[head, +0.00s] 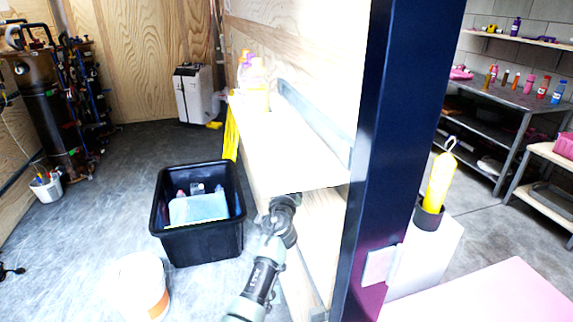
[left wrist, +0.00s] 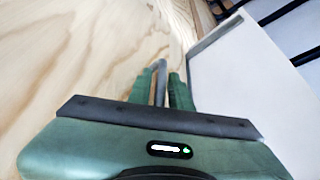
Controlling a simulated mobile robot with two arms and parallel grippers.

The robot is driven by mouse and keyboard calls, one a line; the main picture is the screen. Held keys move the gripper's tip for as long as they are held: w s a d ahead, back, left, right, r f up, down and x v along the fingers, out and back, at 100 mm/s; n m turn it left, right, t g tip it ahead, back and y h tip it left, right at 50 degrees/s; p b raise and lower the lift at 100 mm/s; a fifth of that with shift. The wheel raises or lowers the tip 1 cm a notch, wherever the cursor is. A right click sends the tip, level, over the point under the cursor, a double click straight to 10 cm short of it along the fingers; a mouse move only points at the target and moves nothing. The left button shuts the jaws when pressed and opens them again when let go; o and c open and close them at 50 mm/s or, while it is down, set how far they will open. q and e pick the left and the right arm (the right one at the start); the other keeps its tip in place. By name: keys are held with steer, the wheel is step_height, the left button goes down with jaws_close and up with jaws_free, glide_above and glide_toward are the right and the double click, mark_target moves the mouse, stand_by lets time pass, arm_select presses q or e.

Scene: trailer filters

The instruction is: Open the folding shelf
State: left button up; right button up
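The folding shelf (head: 295,160) is a pale panel that stands out level from the wooden wall in the head view. A grey metal strip (head: 315,115) runs along the wall above its surface. My left arm comes up from the bottom, and its gripper is hidden under the shelf's near edge there. In the left wrist view my left gripper (left wrist: 161,85) has its two green fingers close on either side of a thin grey bar (left wrist: 160,72). Whether they grip it is unclear. A white panel (left wrist: 245,85), perhaps the shelf, is right of the fingers. My right gripper is not in view.
Bottles (head: 254,85) stand on the shelf's far end. A black bin (head: 205,245) and a white bucket (head: 138,285) are on the floor to the left. A dark blue post (head: 400,130) rises right of the shelf. Open floor lies beyond the bin.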

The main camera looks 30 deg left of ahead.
arm_select(q)
jaws_close()
stand_by(1.4)
